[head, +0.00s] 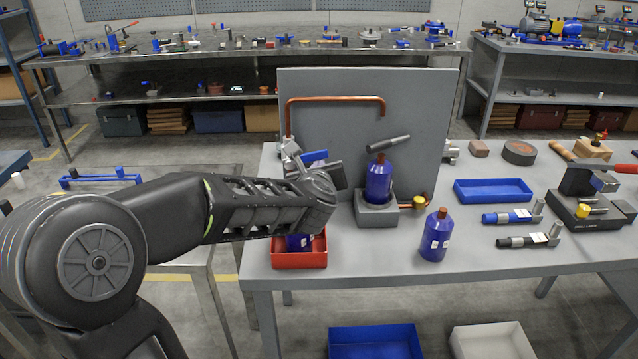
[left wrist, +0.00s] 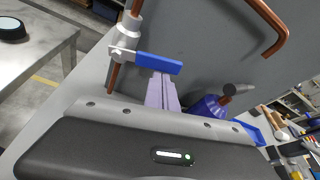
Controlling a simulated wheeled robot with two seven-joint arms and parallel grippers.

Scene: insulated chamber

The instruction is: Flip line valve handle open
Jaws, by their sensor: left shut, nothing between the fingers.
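The line valve (head: 291,160) is a grey metal body on the vertical copper pipe (head: 335,99) in front of the grey panel. Its blue handle (head: 314,156) sticks out to the right, roughly level. In the left wrist view the valve body (left wrist: 126,42) and the blue handle (left wrist: 160,63) show clearly; the handle points sideways across the pipe. My left gripper (head: 325,171) is shut and empty, just below the handle. In the left wrist view its fingertips (left wrist: 162,82) come close under the handle's free end; I cannot tell whether they touch. My right gripper is out of view.
A blue bottle (head: 379,181) stands in a grey holder (head: 376,215) right of my gripper, under a dark nozzle (head: 388,143). Another blue bottle (head: 435,236) stands in front. A red tray (head: 300,260) sits below my arm. The panel (head: 425,120) stands close behind.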

